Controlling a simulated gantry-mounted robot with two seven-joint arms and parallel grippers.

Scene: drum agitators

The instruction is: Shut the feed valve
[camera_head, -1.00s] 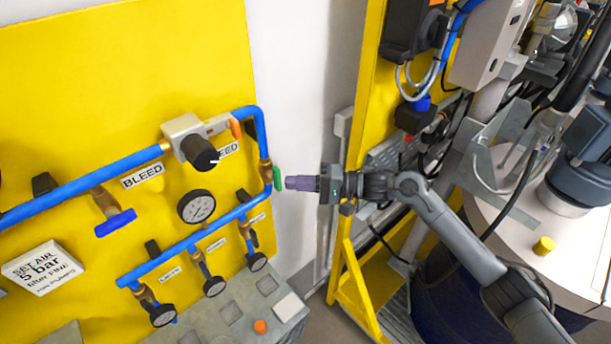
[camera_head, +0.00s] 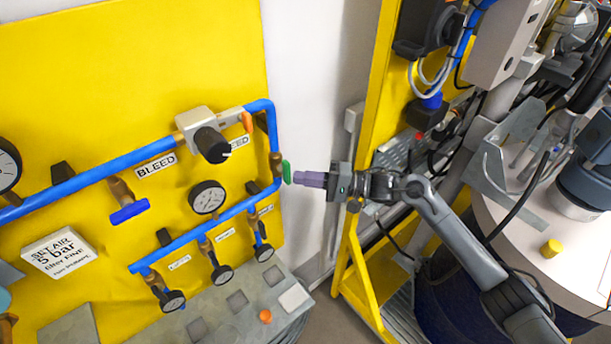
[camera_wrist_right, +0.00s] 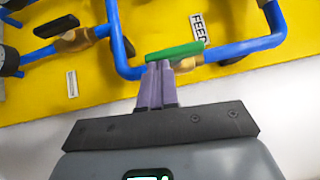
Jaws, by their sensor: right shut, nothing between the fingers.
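The feed valve shows as a green handle (camera_head: 286,172) at the right edge of the yellow panel, on the blue pipe. In the right wrist view the green handle (camera_wrist_right: 178,51) lies roughly along the pipe, close to a FEED label (camera_wrist_right: 198,26). My right gripper (camera_head: 297,178) comes in from the right, with its purple fingers shut and empty. In the wrist view its fingertips (camera_wrist_right: 159,66) are right at the handle's left part; I cannot tell whether they touch it. My left gripper is not in view.
A blue bleed handle (camera_head: 129,211), an orange handle (camera_head: 247,122), a black regulator knob (camera_head: 211,145) and a gauge (camera_head: 207,197) sit on the panel. A grey box (camera_head: 212,315) stands below. A yellow frame (camera_head: 356,262) stands right of the white wall.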

